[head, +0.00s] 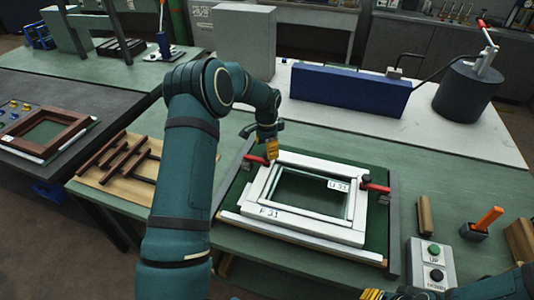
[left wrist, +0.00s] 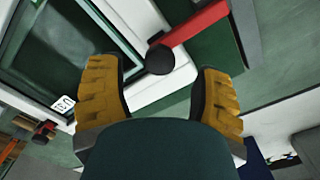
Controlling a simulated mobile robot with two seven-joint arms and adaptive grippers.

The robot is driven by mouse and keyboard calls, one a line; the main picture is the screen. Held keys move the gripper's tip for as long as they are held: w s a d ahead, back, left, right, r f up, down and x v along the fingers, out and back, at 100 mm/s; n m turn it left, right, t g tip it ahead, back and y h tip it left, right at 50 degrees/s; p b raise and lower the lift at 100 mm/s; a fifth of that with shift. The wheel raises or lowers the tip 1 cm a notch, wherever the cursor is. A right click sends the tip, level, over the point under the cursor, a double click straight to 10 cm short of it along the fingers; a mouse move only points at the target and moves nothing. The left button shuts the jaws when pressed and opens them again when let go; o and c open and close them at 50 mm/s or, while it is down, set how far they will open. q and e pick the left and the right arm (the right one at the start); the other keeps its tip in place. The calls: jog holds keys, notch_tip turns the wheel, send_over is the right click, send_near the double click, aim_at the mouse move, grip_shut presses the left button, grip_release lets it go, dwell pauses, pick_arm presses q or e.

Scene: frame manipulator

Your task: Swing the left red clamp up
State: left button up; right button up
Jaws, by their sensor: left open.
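The left red clamp (head: 256,160) sits at the upper left of the white frame (head: 262,212). In the left wrist view its red bar (left wrist: 196,27) lies over the white frame's corner, ending in a black knob (left wrist: 160,60). My left gripper (head: 271,155) is open just above this clamp. In the left wrist view my left gripper's yellow fingers (left wrist: 160,75) are apart, with the black knob between them; I cannot tell whether they touch it. My right gripper (head: 372,294) shows only as a yellow tip at the bottom edge.
Another red clamp (head: 375,187) is at the frame's right side. A button box (head: 419,255), wooden block (head: 425,215) and orange-handled tool (head: 488,220) stand further right. A blue box (head: 350,92) lies behind. Wooden strips (head: 122,160) lie on a board at left.

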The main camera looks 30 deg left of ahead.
pick_arm(q)
jog(key=shift+f, duration=1.45)
grip_shut()
jog(key=shift+r, duration=0.15)
pick_arm(e)
jog(key=shift+a, duration=0.4)
